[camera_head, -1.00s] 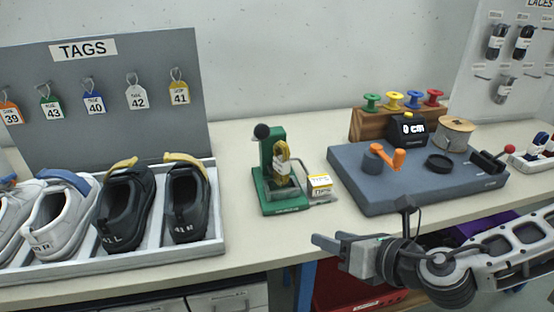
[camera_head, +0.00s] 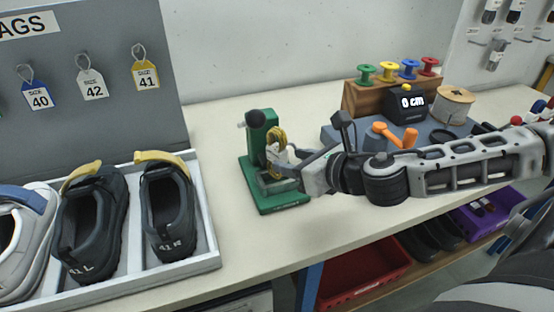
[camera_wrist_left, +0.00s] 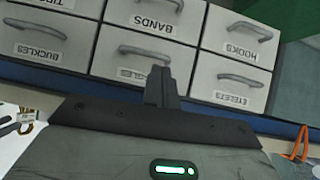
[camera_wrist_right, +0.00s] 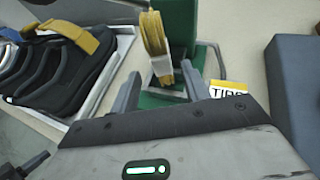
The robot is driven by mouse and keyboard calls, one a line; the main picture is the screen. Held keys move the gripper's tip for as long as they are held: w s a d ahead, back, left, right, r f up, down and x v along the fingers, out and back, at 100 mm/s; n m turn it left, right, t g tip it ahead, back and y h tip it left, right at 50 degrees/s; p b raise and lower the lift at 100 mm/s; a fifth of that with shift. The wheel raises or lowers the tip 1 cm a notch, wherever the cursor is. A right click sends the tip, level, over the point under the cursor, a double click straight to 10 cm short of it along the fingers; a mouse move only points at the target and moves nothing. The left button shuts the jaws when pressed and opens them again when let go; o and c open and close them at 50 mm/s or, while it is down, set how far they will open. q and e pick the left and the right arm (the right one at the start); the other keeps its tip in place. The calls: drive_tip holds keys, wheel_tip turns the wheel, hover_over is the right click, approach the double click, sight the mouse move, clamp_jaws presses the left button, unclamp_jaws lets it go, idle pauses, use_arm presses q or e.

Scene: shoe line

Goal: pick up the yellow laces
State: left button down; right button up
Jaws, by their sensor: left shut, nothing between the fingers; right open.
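The yellow laces (camera_head: 276,137) are a coiled bundle with a pale band, held at the green tipping press (camera_head: 254,165) on the table. In the right wrist view the yellow laces (camera_wrist_right: 154,36) stand upright just ahead of the fingers, with the white band facing them. My right gripper (camera_head: 285,162) is at the front of the press, close to the bundle. In its wrist view the right gripper (camera_wrist_right: 160,88) has its fingers apart, one on each side of the band's lower end; contact is not clear. My left gripper (camera_wrist_left: 162,84) is shut and empty in front of labelled drawers.
A shoe tray (camera_head: 205,250) with dark and white shoes stands on the left. A blue-grey station (camera_head: 335,131) with an orange crank lies behind my right arm. A white and yellow tips box (camera_wrist_right: 228,90) is right of the press. A red bin (camera_head: 370,272) sits below the table.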

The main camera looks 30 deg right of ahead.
sight(272, 155)
drive_tip(key=shift+p+x, duration=0.75)
drive_tip(key=shift+x, duration=3.15)
drive_tip(key=shift+d, duration=0.15)
drive_tip(key=shift+c, duration=0.3)
clamp_jaws()
